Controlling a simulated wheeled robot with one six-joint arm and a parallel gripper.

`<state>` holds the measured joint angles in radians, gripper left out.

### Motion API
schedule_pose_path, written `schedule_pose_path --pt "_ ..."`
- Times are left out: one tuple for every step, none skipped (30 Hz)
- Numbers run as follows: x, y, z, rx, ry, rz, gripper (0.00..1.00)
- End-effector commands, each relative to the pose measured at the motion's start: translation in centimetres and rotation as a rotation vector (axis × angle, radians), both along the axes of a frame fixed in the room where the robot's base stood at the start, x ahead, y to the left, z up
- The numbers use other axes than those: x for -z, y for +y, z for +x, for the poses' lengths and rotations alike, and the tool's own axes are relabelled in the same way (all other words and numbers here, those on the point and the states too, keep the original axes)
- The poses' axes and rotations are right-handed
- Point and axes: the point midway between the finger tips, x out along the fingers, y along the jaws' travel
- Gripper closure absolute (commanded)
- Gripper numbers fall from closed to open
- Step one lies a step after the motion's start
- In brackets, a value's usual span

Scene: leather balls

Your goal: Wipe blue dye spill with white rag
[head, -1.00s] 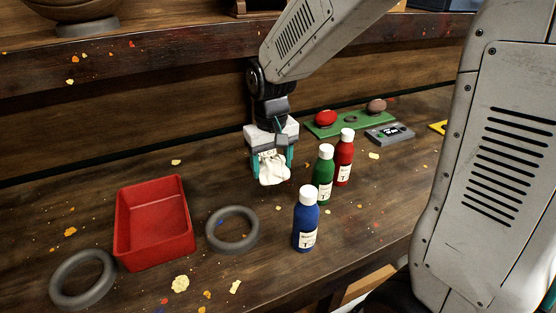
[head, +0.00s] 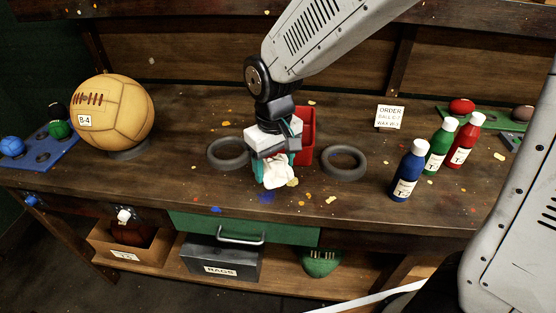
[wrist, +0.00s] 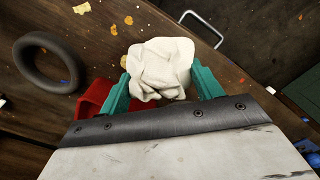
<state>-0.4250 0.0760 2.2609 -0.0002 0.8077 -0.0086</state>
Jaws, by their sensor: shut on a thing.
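The white rag (head: 275,175) is crumpled and held between the teal fingers of my gripper (head: 272,170), which is shut on it. It also shows in the wrist view (wrist: 160,68), bunched between the fingertips. A small blue dye spill (head: 267,197) lies on the bench top just in front of and below the rag. Another small blue mark (head: 215,209) lies to its left near the front edge. I cannot tell whether the rag touches the wood.
A red tray (head: 307,130) stands behind my gripper, between two grey rings (head: 228,153) (head: 344,161). Blue, green and red bottles (head: 403,180) stand at the right. A leather ball (head: 112,112) rests at the left. A green drawer (head: 190,225) with a handle is below the front edge.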

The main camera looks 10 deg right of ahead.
Motion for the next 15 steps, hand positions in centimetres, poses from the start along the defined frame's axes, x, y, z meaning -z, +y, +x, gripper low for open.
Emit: schedule_pose_path --pt "0.1 0.2 0.0 -0.007 -0.001 0.0 0.53" --pt "0.2 0.3 0.0 -0.01 -0.001 0.0 0.53" --pt "0.4 0.5 0.0 -0.015 -0.002 0.001 0.53" --pt "0.5 0.6 -0.1 -0.017 -0.001 0.0 0.53" --pt "0.7 0.7 -0.1 -0.019 -0.001 0.0 0.53" --pt "1.0 0.9 -0.1 -0.022 -0.001 0.0 0.53" --pt "1.2 0.9 -0.1 -0.023 -0.001 0.0 0.53" --pt "1.4 1.0 -0.2 -0.024 -0.001 0.0 0.53" --pt "1.8 1.0 -0.2 -0.025 0.0 0.0 0.53" --pt "2.0 1.1 -0.2 -0.025 0.0 0.0 0.53" --pt "2.3 1.1 -0.2 -0.025 0.0 0.0 0.54" --pt "2.7 1.0 -0.2 -0.025 0.0 0.0 0.54" --pt "3.0 1.0 -0.2 -0.024 0.001 0.0 0.54" --pt "3.2 1.0 -0.2 -0.024 0.001 0.0 0.54" --pt "3.6 1.0 -0.2 -0.024 0.0 0.0 0.54"
